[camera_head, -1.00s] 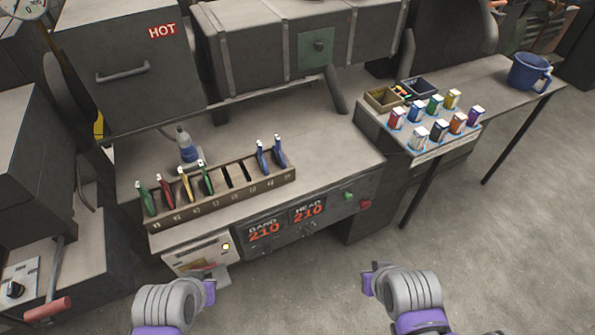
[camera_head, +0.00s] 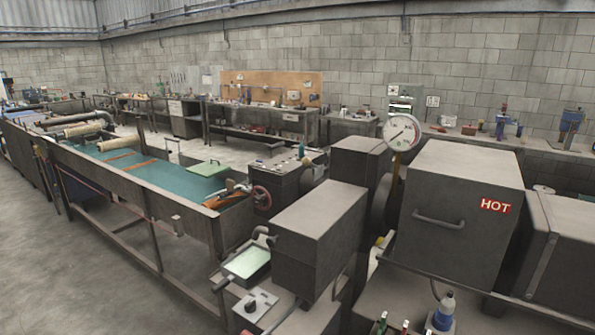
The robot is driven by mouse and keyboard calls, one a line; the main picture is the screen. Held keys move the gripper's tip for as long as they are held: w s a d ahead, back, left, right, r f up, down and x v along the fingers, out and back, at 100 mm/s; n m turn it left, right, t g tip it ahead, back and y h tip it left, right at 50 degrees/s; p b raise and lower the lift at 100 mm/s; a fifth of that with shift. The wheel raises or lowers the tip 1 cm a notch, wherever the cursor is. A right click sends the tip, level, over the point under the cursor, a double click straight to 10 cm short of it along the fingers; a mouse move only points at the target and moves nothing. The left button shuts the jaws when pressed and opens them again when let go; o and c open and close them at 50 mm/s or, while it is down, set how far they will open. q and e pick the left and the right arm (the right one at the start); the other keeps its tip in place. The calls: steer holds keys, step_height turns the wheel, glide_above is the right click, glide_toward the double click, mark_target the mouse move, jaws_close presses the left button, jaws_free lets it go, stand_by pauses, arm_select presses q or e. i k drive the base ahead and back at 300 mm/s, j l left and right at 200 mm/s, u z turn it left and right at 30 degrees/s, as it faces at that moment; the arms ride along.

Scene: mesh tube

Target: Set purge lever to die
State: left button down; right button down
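A grey lever rod (camera_head: 287,312) slopes down to the bottom edge beside a small control box with a dark knob (camera_head: 251,306). Its lower end is cut off, and I cannot read any label saying which position is die. I cannot tell for sure that this is the purge lever. Neither of my grippers is in view.
A grey machine housing (camera_head: 318,235) stands behind the lever, left of a box marked HOT (camera_head: 465,215) and a round gauge (camera_head: 402,131). A long trough (camera_head: 150,178) and red handwheel (camera_head: 261,198) are at left. Open floor (camera_head: 60,270) lies lower left.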

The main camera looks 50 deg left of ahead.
mark_target(306, 161)
steer(key=u, duration=1.7)
steer(key=i+j+z, duration=0.15)
steer(key=i+j, duration=0.6)
steer(key=i+j+z, duration=0.25)
steer(key=z, duration=0.2)
steer(key=i+j+z, duration=0.45)
steer(key=k+l, duration=0.1)
